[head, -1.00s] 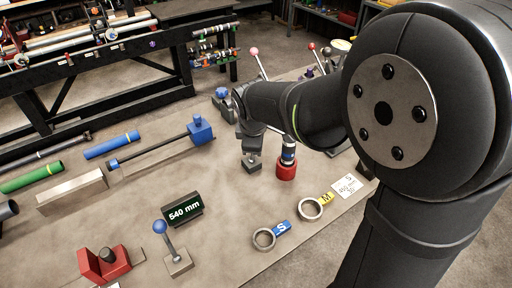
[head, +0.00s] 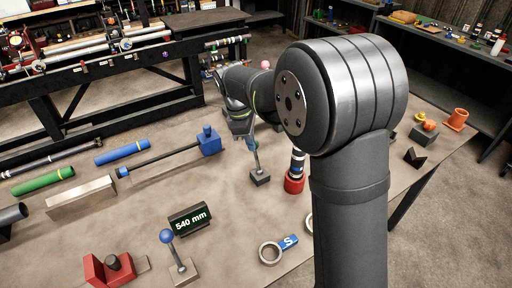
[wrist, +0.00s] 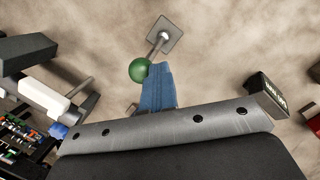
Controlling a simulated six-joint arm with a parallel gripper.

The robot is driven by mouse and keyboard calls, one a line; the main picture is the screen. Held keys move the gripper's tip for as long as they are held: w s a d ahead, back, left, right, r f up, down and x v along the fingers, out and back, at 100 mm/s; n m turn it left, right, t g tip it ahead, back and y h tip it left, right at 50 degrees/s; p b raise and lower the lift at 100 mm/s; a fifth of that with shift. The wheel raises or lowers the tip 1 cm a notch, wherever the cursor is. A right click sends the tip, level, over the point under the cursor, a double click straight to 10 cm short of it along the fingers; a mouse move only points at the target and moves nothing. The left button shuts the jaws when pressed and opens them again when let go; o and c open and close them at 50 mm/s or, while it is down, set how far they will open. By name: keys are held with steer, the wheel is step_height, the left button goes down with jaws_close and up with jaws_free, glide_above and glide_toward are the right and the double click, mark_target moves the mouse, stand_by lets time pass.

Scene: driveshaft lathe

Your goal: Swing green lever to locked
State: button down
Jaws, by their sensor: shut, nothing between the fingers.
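The green lever shows in the wrist view as a green ball knob (wrist: 140,70) on a thin metal rod, rising from a square grey base (wrist: 165,34). The rod leans in that view. In the head view I see its base (head: 260,177) and part of its rod; the knob is not clear behind my gripper. My gripper's blue fingers (wrist: 158,84) are shut and empty, just right of the green knob in the wrist view. They look touching or nearly so; I cannot tell which. In the head view my gripper (head: 250,143) is above the lever base.
A red-based striped post (head: 295,172) stands right of the lever. A blue-ball lever (head: 167,237) and a 540 mm display (head: 190,219) are in front. A blue-ended shaft (head: 168,157) lies left. Ring tools (head: 271,253) lie near the front edge.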

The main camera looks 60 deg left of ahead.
steer(key=shift+a+f, duration=0.2)
steer(key=shift+a, duration=0.55)
steer(key=shift+a+f, duration=0.2)
steer(key=shift+a, duration=0.5)
steer(key=shift+s+a+f, duration=0.1)
steer(key=s+v, duration=0.1)
steer(key=v, duration=1)
steer(key=shift+s+r, duration=0.25)
steer(key=shift+s, duration=0.05)
steer(key=shift+f, duration=0.1)
steer(key=w+d+f+y, duration=0.2)
steer(key=w+d+f, duration=0.1)
steer(key=d+f, duration=0.5)
steer(key=shift+w+d+f, duration=0.35)
steer(key=shift+f, duration=0.75)
